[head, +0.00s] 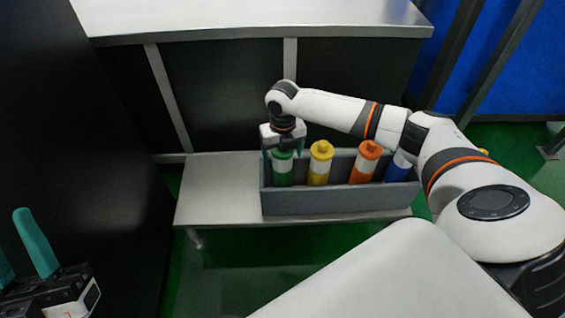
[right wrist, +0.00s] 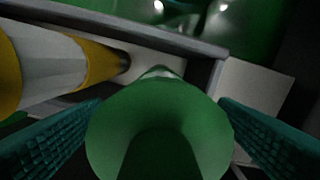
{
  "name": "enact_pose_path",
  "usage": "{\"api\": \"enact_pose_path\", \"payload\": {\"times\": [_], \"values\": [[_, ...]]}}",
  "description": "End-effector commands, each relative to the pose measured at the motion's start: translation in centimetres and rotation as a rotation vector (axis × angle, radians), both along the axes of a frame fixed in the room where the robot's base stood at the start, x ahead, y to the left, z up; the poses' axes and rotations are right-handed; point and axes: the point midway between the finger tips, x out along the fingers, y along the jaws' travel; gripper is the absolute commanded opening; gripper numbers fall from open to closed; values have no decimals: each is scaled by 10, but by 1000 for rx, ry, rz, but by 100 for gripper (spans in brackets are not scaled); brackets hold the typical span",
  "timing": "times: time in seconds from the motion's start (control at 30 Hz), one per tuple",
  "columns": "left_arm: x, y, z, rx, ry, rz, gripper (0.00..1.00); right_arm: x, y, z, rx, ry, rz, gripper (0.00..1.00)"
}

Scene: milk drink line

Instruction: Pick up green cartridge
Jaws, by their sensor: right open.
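The green cartridge (head: 283,174), green with a white band, stands upright at the left end of a grey bin (head: 330,203). My right gripper (head: 283,153) is right above it, pointing down, with its fingers at either side of the cartridge's top. In the right wrist view, the green cartridge (right wrist: 160,125) fills the middle between the two open teal fingers. I see no firm contact on it. My left gripper (head: 22,258) is at the lower left, with its teal fingers apart and nothing between them.
Yellow (head: 320,163), orange (head: 364,162) and blue (head: 398,168) cartridges stand in the same bin, to the right of the green one. The bin is on a low metal bench (head: 215,195), whose left part is clear. A higher metal counter (head: 250,20) is behind.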

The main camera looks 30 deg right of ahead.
Motion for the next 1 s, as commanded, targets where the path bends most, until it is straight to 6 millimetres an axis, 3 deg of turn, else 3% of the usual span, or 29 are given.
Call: {"api": "enact_pose_path", "payload": {"times": [0.37, 0.73, 1.0], "values": [[-9, 1, 5, -19, -62, -3, 36, 0, 0, -6, -1, 0, 0, 82], [-8, 1, 5, -18, -60, -3, 36, 0, 0, -6, -1, 0, 1, 24], [-8, 1, 5, -18, -58, -3, 36, 0, 0, -4, 0, 0, 0, 24]]}}
